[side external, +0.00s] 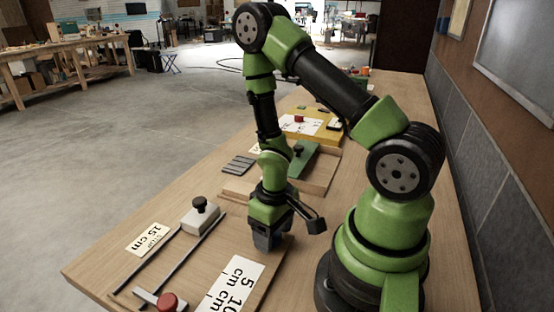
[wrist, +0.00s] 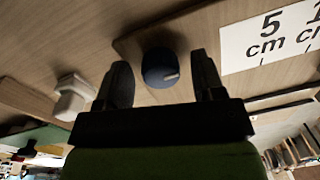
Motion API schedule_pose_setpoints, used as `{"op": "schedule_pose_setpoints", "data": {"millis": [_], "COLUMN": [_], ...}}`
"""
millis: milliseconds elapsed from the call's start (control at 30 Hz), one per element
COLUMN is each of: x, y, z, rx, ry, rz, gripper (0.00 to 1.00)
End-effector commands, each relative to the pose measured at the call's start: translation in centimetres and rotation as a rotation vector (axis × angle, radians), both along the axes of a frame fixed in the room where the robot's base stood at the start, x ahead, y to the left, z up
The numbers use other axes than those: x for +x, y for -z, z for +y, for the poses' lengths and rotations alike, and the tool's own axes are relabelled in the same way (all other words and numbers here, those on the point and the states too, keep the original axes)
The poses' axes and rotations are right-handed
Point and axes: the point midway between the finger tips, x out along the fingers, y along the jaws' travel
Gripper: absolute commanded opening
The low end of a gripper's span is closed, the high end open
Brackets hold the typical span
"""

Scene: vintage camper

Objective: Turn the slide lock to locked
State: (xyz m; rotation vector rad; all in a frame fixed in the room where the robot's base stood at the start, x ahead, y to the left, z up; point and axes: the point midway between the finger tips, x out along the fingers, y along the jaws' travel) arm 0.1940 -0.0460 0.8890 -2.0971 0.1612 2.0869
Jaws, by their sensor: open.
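My gripper (side external: 266,240) points down at the near wooden board. In the wrist view its two fingers (wrist: 163,78) are open, one on each side of a blue round knob (wrist: 158,68) with a pale pointer mark; I cannot tell whether they touch it. The side view hides this knob behind the gripper. No part is clearly labelled as the slide lock. A pale block with a black knob (side external: 200,214) sits on two dark rails, left of my gripper. A white block (wrist: 74,97) lies left of the fingers in the wrist view.
A red knob (side external: 168,302) on a pale bar is at the front. A "5 cm, 10 cm" label (side external: 232,284) lies beside the gripper, and a "15 cm" label (side external: 148,239) further left. A green panel (side external: 306,160) and a yellow board (side external: 318,138) stand behind.

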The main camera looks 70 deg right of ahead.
Motion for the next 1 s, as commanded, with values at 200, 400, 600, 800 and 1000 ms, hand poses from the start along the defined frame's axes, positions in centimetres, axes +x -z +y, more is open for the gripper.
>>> {"op": "schedule_pose_setpoints", "data": {"millis": [200,400,600,800,1000], "x": [0.06,0.09,0.14,0.16,0.20], "y": [0.00,0.00,0.00,0.00,0.00], "z": [-0.02,-0.03,-0.04,-0.04,-0.02], "rx": [0.000,0.000,0.000,0.000,-0.001], "ry": [-0.156,-0.447,-0.735,-0.998,-1.244], "rz": [-0.002,-0.001,-0.001,-0.001,-0.001], "gripper": [0.63,0.63,0.63,0.63,0.63]}}
